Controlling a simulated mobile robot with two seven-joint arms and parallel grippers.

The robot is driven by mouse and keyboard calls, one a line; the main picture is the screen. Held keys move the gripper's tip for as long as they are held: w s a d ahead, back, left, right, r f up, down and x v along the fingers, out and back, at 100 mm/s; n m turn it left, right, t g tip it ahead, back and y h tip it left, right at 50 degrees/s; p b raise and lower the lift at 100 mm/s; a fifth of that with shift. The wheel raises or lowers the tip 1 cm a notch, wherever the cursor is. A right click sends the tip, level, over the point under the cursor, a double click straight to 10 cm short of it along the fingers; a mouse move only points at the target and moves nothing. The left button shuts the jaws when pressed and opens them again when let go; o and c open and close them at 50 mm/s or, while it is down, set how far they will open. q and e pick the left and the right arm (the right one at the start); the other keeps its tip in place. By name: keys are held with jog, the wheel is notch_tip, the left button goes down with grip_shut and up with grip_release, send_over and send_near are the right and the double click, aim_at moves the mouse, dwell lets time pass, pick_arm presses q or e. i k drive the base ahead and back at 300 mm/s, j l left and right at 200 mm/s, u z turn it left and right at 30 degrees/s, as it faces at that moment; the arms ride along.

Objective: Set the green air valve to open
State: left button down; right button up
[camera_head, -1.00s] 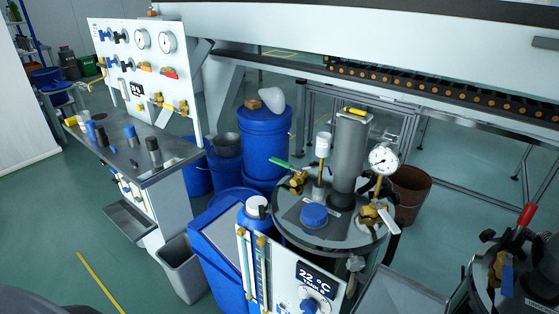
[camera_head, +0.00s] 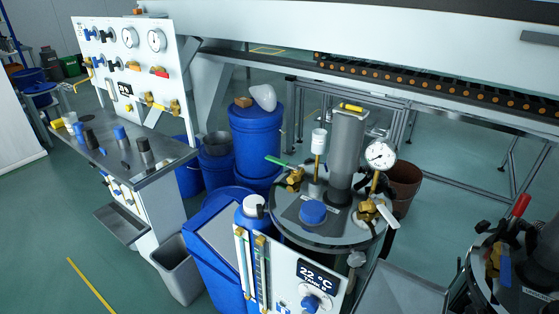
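The green air valve has a green lever (camera_head: 276,160) on a brass body (camera_head: 294,179). It sits at the back left of the round metal tank lid. The lever points up and to the left, out past the lid's rim. I cannot tell from this view whether it lies along or across the valve's pipe. Neither of my grippers is in view.
On the same lid (camera_head: 290,220) stand a grey column (camera_head: 347,160), a pressure gauge (camera_head: 380,155), a white-capped post (camera_head: 319,141) and a blue cap (camera_head: 313,212). A tank panel (camera_head: 290,275) reads 22 °C. A red-handled valve (camera_head: 521,206) is at right. Blue drums (camera_head: 257,140) stand behind.

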aim_at(296, 168)
jog(key=j+z, duration=0.1)
jog(key=z, duration=0.9)
jog(key=j+z, duration=0.8)
jog(key=k+j+z, duration=0.2)
jog(key=j+z, duration=0.25)
jog(key=j, duration=0.2)
jog(key=k+j, duration=0.15)
jog(key=j, duration=0.2)
jog(key=k+j+z, duration=0.1)
jog(key=j, duration=0.3)
jog(key=k, duration=0.1)
